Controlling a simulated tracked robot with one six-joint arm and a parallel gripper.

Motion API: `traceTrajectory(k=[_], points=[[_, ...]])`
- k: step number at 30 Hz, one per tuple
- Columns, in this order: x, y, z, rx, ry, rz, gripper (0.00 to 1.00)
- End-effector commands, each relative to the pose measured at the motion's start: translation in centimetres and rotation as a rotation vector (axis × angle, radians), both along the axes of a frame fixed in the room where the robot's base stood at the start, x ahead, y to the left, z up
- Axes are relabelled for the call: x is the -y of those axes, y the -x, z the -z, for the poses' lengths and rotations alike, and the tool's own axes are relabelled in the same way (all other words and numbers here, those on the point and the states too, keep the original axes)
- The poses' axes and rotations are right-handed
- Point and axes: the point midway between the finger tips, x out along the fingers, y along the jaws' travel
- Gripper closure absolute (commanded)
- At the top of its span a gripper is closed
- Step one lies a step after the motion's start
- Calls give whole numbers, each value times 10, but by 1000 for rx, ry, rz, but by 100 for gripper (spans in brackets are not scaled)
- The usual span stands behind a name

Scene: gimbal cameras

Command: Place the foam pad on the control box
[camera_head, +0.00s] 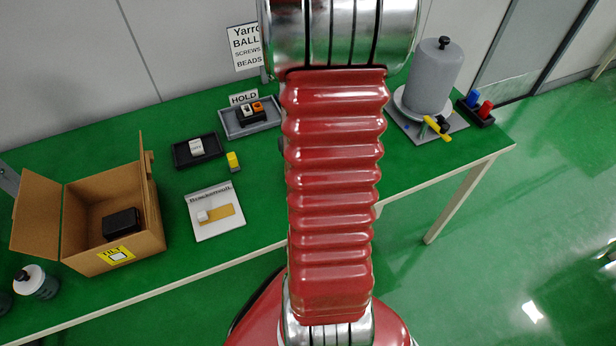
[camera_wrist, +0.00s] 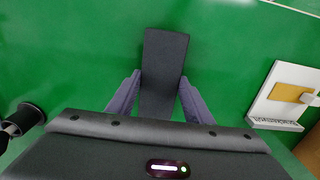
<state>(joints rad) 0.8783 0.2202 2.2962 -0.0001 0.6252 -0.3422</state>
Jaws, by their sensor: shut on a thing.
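My gripper (camera_wrist: 152,103) shows in the wrist view, its two purple-grey fingers shut on a dark grey slab, which looks like the foam pad (camera_wrist: 163,62). The pad points away from the palm, with green table surface beyond it. Whether it touches the table, I cannot tell. In the camera_head view my arm fills the middle, and neither gripper nor pad can be made out. I cannot tell for sure which thing is the control box. A black block (camera_head: 121,224) lies in the open cardboard box. A small white and orange unit (camera_head: 253,110) sits in the grey HOLD tray (camera_head: 236,127).
The cardboard box (camera_head: 142,253) has raised flaps. A white board (camera_head: 203,232) lies near the front edge; a black tray (camera_head: 183,157) and yellow piece (camera_head: 233,162) are behind it. A grey cylinder (camera_head: 432,80) stands at right. A capped bottle (camera_head: 38,286) stands at left.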

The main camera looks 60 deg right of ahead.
Motion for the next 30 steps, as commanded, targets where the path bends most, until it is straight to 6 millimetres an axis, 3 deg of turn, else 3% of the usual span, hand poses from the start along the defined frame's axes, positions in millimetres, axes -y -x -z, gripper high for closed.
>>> traceTrajectory(k=[4, 14, 20, 30], points=[[0, 0, 0, 0, 0, 0, 79], [0, 0, -8, 1, 2, 0, 79], [1, -1, -31, 3, 3, 0, 79], [1, -1, -86, 2, 2, 0, 79]])
